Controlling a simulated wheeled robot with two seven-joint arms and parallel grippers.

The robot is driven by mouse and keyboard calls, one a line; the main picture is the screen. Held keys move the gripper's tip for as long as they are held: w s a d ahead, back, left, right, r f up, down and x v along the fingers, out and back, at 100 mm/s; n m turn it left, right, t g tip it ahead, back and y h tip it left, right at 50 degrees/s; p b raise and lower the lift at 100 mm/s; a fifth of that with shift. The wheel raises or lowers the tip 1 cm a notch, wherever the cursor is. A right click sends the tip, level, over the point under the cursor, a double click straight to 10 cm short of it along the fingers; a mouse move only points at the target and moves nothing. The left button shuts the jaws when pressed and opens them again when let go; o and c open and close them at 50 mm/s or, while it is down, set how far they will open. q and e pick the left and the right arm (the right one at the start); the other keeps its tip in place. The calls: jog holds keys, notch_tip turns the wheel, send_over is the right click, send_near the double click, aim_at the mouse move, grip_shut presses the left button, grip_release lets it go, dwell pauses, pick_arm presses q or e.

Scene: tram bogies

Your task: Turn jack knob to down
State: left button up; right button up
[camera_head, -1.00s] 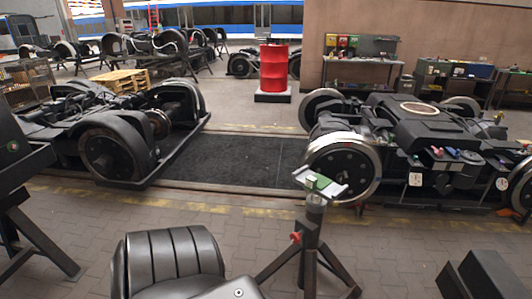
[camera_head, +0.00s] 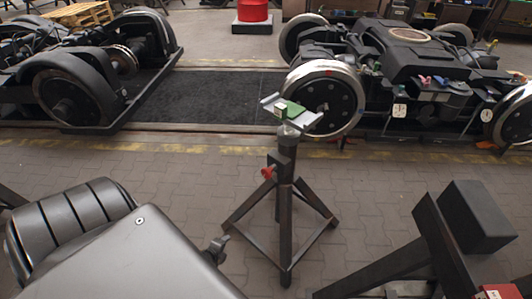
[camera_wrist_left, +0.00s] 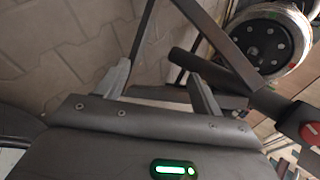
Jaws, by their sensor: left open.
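The jack stand (camera_head: 285,210) is a dark post on splayed legs, standing upright on the paving in the middle of the head view. Its red knob (camera_head: 268,172) sticks out on the left side of the post. A green block (camera_head: 290,109) shows in the pale cradle on top. In the left wrist view the red knob (camera_wrist_left: 310,133) is at the right edge, outside the jaws. My left gripper (camera_head: 218,246) is low and left of the stand, partly hidden by my arm. Its fingers (camera_wrist_left: 161,90) are apart with nothing seen held between them. My right gripper is not in view.
A wheeled bogie (camera_head: 415,65) stands behind the stand, and another bogie (camera_head: 75,90) is at back left. A black angled stand (camera_head: 445,245) is at lower right, near a red item (camera_head: 495,292). Paving left of the jack is free.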

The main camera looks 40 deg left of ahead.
pick_arm(q)
jog(key=w+a+r+m+t+b, duration=0.3)
jog(key=w+r+m+t+b, duration=0.15)
jog(key=w+r+m, duration=0.55)
jog(key=m+t+h+b, duration=0.4)
jog(key=m+t+b, duration=0.1)
jog(key=m, duration=0.6)
send_near(265, 175)
jog(key=w, duration=0.3)
jog(key=w+b, duration=0.1)
jog(key=w, duration=0.6)
jog(key=shift+w+d+f+b, duration=0.1)
jog(key=shift+d+b, duration=0.2)
jog(key=shift+w, duration=0.35)
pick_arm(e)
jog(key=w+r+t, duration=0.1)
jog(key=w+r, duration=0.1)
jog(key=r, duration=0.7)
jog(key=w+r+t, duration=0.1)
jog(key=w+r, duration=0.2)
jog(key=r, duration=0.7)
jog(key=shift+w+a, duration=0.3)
